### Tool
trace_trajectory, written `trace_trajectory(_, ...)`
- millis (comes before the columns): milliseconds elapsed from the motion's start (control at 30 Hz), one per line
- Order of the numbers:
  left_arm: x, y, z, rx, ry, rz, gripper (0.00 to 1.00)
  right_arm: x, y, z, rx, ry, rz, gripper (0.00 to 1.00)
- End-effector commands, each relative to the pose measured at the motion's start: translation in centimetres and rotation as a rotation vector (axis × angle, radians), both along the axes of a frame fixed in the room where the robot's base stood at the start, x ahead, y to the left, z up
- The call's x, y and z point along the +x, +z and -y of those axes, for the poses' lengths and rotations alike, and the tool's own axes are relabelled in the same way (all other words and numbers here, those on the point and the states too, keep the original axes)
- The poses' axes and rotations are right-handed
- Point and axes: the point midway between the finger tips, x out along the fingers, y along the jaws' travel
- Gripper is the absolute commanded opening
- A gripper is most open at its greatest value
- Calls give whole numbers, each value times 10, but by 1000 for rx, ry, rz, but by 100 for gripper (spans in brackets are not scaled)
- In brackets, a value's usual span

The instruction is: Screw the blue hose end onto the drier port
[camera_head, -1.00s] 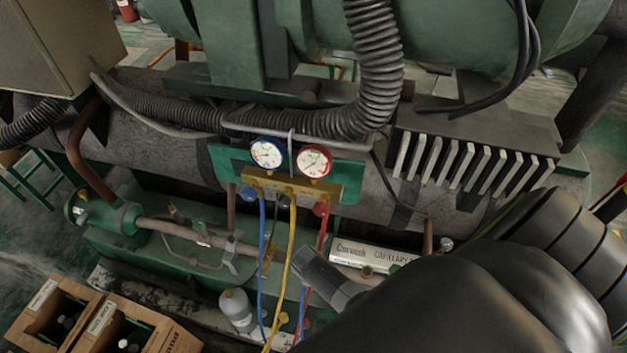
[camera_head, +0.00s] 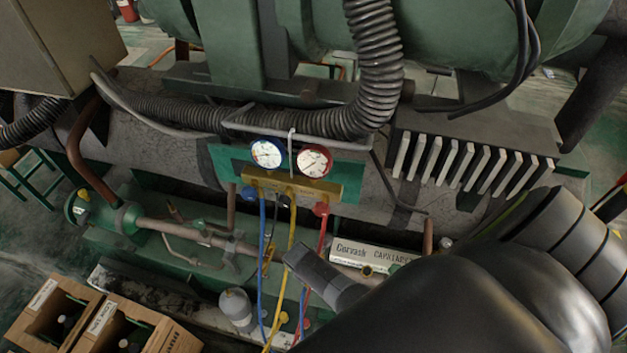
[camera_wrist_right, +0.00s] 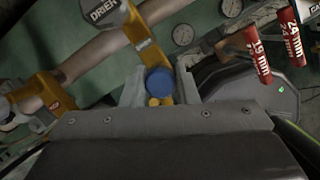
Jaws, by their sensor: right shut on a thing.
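In the right wrist view a round blue knurled-looking end, probably the blue hose end (camera_wrist_right: 159,82), sits between the two pale fingers of my right gripper (camera_wrist_right: 160,88). The gripper is shut on it. A yellow arm beside a grey tag marked DRIER (camera_wrist_right: 103,11) reaches close to the blue end; whether they touch I cannot tell. The port itself is hidden. In the head view the blue hose (camera_head: 262,250) hangs from the gauge manifold (camera_head: 290,186). My right gripper (camera_head: 290,255) is beside the yellow hose, its tips hidden there. My left gripper is out of view.
Yellow (camera_head: 291,232) and red (camera_head: 321,237) hoses hang close to my right gripper. Red tags (camera_wrist_right: 257,52) show in the wrist view.

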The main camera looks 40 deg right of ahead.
Motion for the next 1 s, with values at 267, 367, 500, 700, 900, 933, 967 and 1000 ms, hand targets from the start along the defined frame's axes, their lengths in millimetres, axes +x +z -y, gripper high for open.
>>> trace_trajectory(267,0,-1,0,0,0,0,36,0,-1,-3,6,-60,-1,5)
trace_trajectory(367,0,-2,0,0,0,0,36,0,-2,-3,6,-163,-2,5)
trace_trajectory(500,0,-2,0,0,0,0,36,-1,-2,-3,7,-271,-3,28)
trace_trajectory(700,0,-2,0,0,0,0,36,-1,-1,-2,5,-265,-1,52)
trace_trajectory(900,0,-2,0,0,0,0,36,-1,-1,-1,3,-263,-1,52)
trace_trajectory(933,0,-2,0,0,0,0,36,-1,-1,-1,3,-263,-1,52)
trace_trajectory(967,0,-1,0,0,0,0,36,0,-1,-1,3,-263,-1,52)
trace_trajectory(1000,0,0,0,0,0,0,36,0,0,-1,3,-263,-1,52)
